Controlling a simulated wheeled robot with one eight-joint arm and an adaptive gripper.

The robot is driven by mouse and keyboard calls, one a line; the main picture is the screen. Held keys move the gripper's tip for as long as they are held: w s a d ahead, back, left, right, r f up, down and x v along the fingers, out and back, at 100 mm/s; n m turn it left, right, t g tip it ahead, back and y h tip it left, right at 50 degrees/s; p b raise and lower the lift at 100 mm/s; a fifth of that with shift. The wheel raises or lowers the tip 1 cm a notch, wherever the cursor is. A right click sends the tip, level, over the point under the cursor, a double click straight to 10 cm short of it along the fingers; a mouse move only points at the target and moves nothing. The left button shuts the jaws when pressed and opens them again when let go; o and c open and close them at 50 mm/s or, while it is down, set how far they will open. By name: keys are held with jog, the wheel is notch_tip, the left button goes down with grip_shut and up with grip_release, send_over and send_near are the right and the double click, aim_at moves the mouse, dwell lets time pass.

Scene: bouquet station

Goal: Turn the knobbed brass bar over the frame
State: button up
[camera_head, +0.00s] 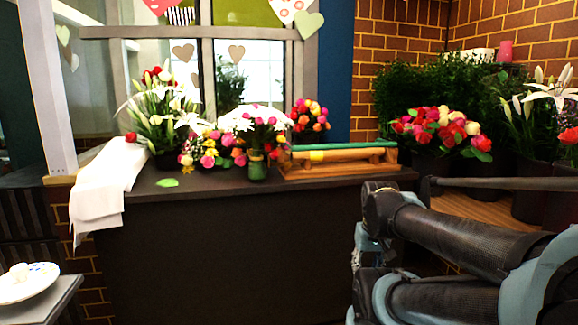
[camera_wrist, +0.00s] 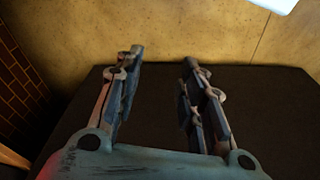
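A wooden frame (camera_head: 345,167) sits on the right part of the dark counter. A long green bar (camera_head: 355,145) lies along its top. A short yellow, brass-like piece (camera_head: 317,156) shows on the frame's near side, left of its middle; the knob is too small to make out. My gripper (camera_wrist: 161,62) is open and empty in the wrist view, with its two fingers apart. In the head view my arm is at the lower right, below and to the right of the frame, and the fingers cannot be made out. The wrist view does not show the frame.
The dark counter (camera_head: 240,200) bears several bouquets left of the frame, a small green vase (camera_head: 257,167) and a white cloth (camera_head: 105,185) over its left end. Tall flower buckets (camera_head: 430,165) stand at the right. A plate (camera_head: 28,282) lies on a small table at the lower left.

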notch_tip(320, 180, up, 3)
notch_tip(320, 180, up, 29)
jog(key=n+t+y, duration=0.2)
jog(key=n+t, duration=0.1)
jog(key=t, duration=0.3)
send_over(288, 164)
jog(key=s+d, duration=0.4)
jog(key=s, duration=0.8)
jog(key=x, duration=1.1)
jog(key=a+x, duration=0.1)
jog(key=x, duration=0.4)
jog(key=shift+w, duration=0.35)
jog(key=shift+c, duration=0.5)
grip_shut()
